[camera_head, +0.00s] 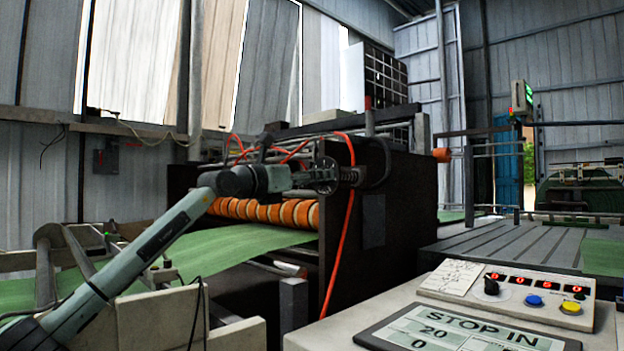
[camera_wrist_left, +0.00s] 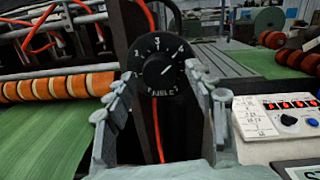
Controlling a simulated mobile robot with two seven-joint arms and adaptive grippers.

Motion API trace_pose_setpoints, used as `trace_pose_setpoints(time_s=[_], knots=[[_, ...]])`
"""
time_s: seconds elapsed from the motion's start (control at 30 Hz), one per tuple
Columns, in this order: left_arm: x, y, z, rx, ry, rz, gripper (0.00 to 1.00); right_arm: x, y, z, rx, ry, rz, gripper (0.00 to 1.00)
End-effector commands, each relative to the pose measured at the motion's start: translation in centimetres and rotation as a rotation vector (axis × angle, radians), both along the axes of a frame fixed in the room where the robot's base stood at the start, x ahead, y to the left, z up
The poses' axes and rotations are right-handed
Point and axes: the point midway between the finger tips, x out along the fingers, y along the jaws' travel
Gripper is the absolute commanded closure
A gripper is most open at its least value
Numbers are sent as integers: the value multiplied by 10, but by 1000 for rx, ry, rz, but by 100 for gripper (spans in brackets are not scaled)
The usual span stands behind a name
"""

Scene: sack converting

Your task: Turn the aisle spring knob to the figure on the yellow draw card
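A round black knob (camera_wrist_left: 160,69) with white figures and a white pointer line faces me in the left wrist view. No clearly yellow card shows. My right gripper is out of view.
A dark machine frame (camera_head: 372,225) stands behind the knob, with orange rollers (camera_head: 265,211) and green web (camera_head: 225,250) at left. A red hose (camera_head: 341,255) hangs close by. A console (camera_head: 505,294) at right carries a pale card (camera_head: 452,277), buttons and red digits.

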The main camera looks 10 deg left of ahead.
Motion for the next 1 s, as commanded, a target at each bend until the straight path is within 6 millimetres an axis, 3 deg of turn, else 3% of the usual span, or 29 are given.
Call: trace_pose_setpoints(time_s=[0.37, 0.8, 1.0], knots=[[-8, 6, -3, 2, 1, 1, 45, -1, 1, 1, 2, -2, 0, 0], [-83, 49, -9, 4, 1, 2, 45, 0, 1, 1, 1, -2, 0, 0], [-101, 59, -10, 1, 3, 1, 45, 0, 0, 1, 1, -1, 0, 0]])
